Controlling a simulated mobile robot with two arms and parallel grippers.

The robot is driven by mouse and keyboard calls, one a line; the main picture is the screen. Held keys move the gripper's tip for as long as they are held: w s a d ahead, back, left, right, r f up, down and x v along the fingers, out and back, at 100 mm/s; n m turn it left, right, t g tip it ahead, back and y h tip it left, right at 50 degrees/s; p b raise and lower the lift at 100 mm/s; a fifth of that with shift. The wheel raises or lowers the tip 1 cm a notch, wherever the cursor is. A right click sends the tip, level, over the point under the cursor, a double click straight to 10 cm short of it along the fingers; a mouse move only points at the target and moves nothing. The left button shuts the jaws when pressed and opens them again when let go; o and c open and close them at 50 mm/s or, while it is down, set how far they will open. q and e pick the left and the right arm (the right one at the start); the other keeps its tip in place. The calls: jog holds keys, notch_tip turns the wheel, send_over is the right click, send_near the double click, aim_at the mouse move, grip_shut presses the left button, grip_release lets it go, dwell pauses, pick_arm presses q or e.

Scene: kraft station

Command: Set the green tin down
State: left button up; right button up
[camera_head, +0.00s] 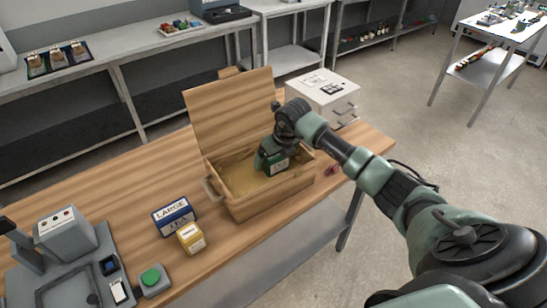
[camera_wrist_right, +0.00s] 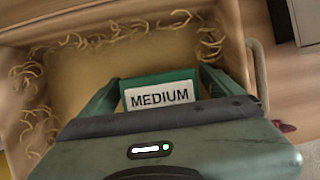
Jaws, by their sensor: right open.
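The green tin (camera_wrist_right: 158,78) has a white label reading MEDIUM and is in the wooden box, seen from above in the right wrist view. My right gripper (camera_wrist_right: 160,95) reaches down into the box with its fingers open, one on each side of the tin. In the head view the tin (camera_head: 281,166) shows partly below the gripper (camera_head: 273,162), towards the box's right side. The wooden box (camera_head: 268,199) has its lid (camera_head: 230,108) raised and straw-like filling inside. The tin's underside is hidden. My left gripper is not in view.
A blue LARGE TEA tin (camera_head: 174,216) and a yellow tin (camera_head: 191,237) stand left of the box. A white drawer unit (camera_head: 322,94) stands behind it on the right. A grey station with a green button (camera_head: 150,277) is at the left front.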

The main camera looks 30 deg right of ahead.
jog(key=b+v, duration=0.3)
jog(key=v, duration=0.9)
